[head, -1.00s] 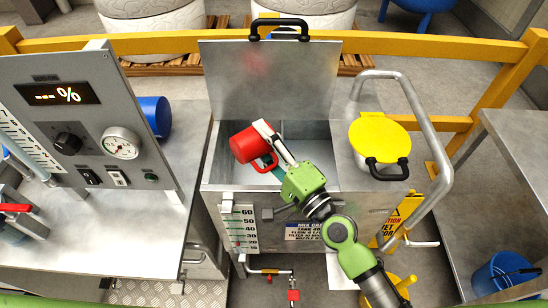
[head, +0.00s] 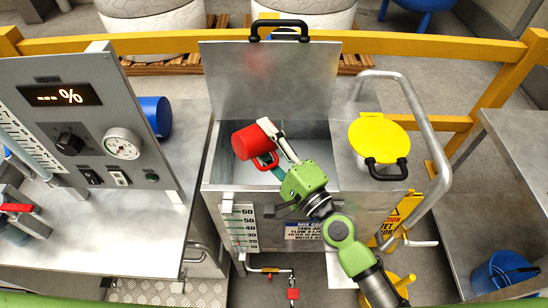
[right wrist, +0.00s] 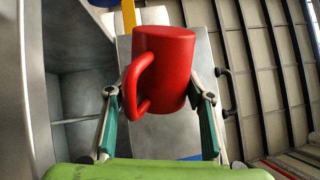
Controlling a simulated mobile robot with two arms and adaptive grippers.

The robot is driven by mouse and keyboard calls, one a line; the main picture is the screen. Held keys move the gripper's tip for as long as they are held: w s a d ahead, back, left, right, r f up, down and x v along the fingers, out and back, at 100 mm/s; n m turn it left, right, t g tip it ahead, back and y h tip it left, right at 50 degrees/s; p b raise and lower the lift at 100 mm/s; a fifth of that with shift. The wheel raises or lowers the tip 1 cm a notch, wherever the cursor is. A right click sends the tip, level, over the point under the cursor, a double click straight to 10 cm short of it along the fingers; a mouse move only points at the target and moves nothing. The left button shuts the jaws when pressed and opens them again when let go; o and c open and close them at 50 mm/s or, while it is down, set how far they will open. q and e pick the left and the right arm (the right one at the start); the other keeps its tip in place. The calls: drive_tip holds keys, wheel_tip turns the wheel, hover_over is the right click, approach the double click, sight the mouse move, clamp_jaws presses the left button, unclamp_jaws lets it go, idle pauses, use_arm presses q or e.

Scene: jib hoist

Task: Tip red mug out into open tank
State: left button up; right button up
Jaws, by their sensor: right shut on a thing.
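The red mug (head: 250,142) is over the open tank (head: 222,172) in the head view, held in my right gripper (head: 270,146). It lies tilted, with its handle toward the lower right. I cannot see into its mouth in either view. In the right wrist view the mug (right wrist: 172,70) sits between the two fingers (right wrist: 160,112), its handle at the left and a closed red end at the top. The tank's lid (head: 265,80) stands up behind the opening. No contents show pouring. My left gripper is out of view.
A control panel (head: 105,110) and a blue mug (head: 155,115) are left of the tank. A yellow lid (head: 378,136) and a grey tubular rail (head: 415,110) are at the right. A yellow barrier (head: 400,47) runs behind. A blue bucket (head: 500,272) stands at the far right.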

drive_tip(key=shift+w+d+r+m+p, duration=0.1)
drive_tip(key=shift+d+m+p, duration=0.1)
drive_tip(key=shift+m, duration=0.25)
drive_tip(key=shift+w+d+m+p, duration=0.1)
drive_tip(key=shift+m+p, duration=0.05)
drive_tip(key=shift+m, duration=0.3)
drive_tip(key=shift+a, duration=0.1)
idle(1.0)
